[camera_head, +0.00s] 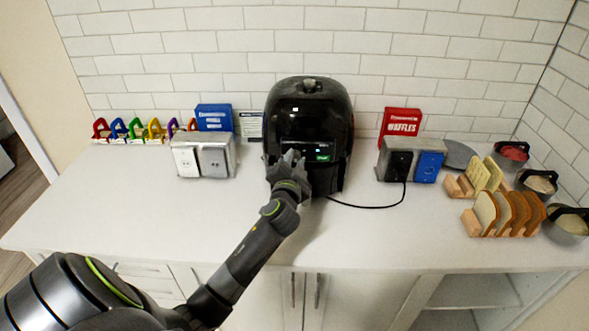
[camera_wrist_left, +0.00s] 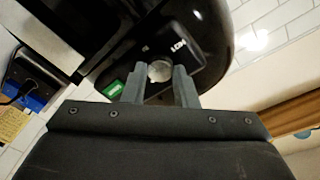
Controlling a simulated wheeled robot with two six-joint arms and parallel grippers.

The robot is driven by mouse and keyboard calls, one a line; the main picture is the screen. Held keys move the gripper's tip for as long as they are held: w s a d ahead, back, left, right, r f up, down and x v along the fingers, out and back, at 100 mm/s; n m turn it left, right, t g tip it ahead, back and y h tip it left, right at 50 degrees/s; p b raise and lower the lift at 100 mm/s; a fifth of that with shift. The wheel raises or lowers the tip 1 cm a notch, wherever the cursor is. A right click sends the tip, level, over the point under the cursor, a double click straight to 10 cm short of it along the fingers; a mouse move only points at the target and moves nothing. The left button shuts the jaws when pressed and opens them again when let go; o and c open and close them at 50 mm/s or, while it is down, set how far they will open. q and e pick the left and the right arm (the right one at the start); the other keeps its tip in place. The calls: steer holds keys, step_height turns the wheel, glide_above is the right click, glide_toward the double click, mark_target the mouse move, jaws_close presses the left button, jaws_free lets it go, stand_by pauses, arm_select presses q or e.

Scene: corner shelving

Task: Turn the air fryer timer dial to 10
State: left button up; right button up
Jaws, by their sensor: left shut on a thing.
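The black air fryer (camera_head: 310,110) stands upright on the white counter against the tiled wall. My left gripper (camera_head: 291,158) is at its front panel, beside a small green label. In the left wrist view, which is turned over, the dark body of the air fryer (camera_wrist_left: 130,45) fills the upper middle. My left gripper (camera_wrist_left: 160,74) has one finger on each side of a small silver round timer dial (camera_wrist_left: 160,70) and is shut on it. The dial's markings cannot be read. My right gripper is not in view.
A blue box (camera_head: 213,116) and red waffles box (camera_head: 402,121) stand behind. Bread racks (camera_head: 480,215) are at right. The front left counter (camera_head: 140,220) is clear.

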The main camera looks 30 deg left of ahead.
arm_select(q)
steer(key=n+b, duration=0.4)
steer(key=n+y+b, duration=0.1)
steer(key=n+b, duration=0.3)
steer(key=b, duration=0.1)
steer(key=f+n+b, duration=0.1)
steer(key=n+b, duration=0.3)
steer(key=b, duration=0.1)
steer(key=shift+n+y, duration=0.4)
steer(key=n+b, duration=0.4)
steer(key=n, duration=0.2)
steer(key=shift+d+r+y, duration=0.1)
steer(key=shift+r+y, duration=0.05)
steer(key=shift+y, duration=0.25)
steer(key=n+b, duration=0.2)
steer(key=n, duration=0.1)
steer(key=shift+y, duration=0.3)
steer(key=shift+r+n+g+b, duration=0.15)
steer(key=shift+n+g+b, duration=0.25)
steer(key=shift+n, duration=0.4)
steer(key=o, duration=1)
steer(key=shift+w, duration=0.1)
